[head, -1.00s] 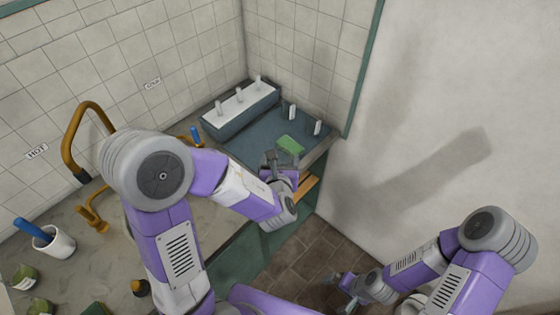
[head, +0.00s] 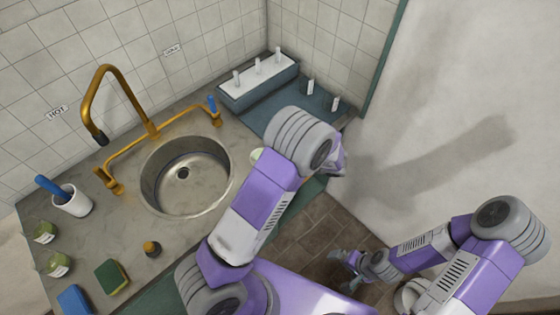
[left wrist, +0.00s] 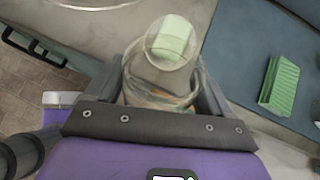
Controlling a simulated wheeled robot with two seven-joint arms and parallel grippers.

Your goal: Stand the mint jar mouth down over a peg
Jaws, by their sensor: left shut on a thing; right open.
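A clear jar with a pale mint-green patch at its far end (left wrist: 168,42) is held between the fingers of my left gripper (left wrist: 162,82) in the left wrist view. Which end is its mouth I cannot tell. In the head view my left arm hides the gripper; a small pale rounded thing (head: 257,154) shows beside the arm, perhaps the jar. Upright white pegs stand on the long rack (head: 258,86), such as its middle peg (head: 258,66). My right gripper (head: 346,269) is open, low over the floor.
A round steel sink (head: 186,176) with a brass tap (head: 150,131) lies left of my left arm. A green ribbed block (left wrist: 281,83) lies on the mat.

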